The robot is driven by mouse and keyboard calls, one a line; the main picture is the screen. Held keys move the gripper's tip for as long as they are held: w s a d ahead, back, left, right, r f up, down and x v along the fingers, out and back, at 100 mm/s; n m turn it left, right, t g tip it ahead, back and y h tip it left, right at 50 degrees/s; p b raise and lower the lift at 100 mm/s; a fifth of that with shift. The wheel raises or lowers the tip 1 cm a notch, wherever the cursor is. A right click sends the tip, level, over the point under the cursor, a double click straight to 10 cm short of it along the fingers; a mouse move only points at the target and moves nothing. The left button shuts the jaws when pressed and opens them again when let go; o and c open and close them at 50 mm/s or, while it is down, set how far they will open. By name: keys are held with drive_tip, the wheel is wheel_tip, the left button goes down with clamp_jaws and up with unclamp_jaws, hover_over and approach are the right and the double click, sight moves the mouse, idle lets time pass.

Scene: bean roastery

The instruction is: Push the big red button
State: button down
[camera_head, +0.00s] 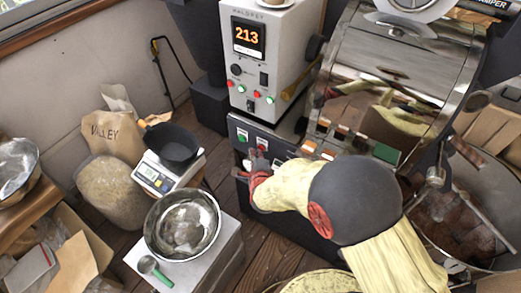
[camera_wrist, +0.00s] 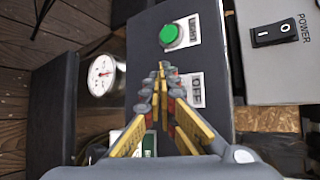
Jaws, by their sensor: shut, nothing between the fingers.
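My gripper (camera_head: 257,158) is shut and empty, its fingertips close in front of the dark control panel (camera_head: 290,146). In the wrist view the fingertips (camera_wrist: 161,68) meet over the panel, between a green button (camera_wrist: 170,35) with a white label and a white OFF label (camera_wrist: 190,92). No big red button shows clearly in the wrist view; the fingers cover part of the panel. I cannot tell whether the fingertips touch the panel.
A grey control cabinet (camera_head: 285,60) with a 213 display and small coloured buttons stands above the panel. A power switch (camera_wrist: 275,33) and a round gauge (camera_wrist: 102,75) flank the panel. A steel bowl (camera_head: 182,222) and a scale with a black pan (camera_head: 172,145) stand to the left.

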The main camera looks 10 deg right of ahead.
drive_tip(key=shift+w+d+b, duration=0.25)
drive_tip(key=shift+w+b, duration=0.1)
idle(0.7)
idle(0.4)
drive_tip(key=shift+s+a, duration=0.5)
drive_tip(key=shift+s, duration=0.2)
drive_tip(key=s+a, duration=0.1)
drive_tip(key=s, duration=0.1)
drive_tip(key=s+a, duration=0.2)
idle(0.4)
idle(0.7)
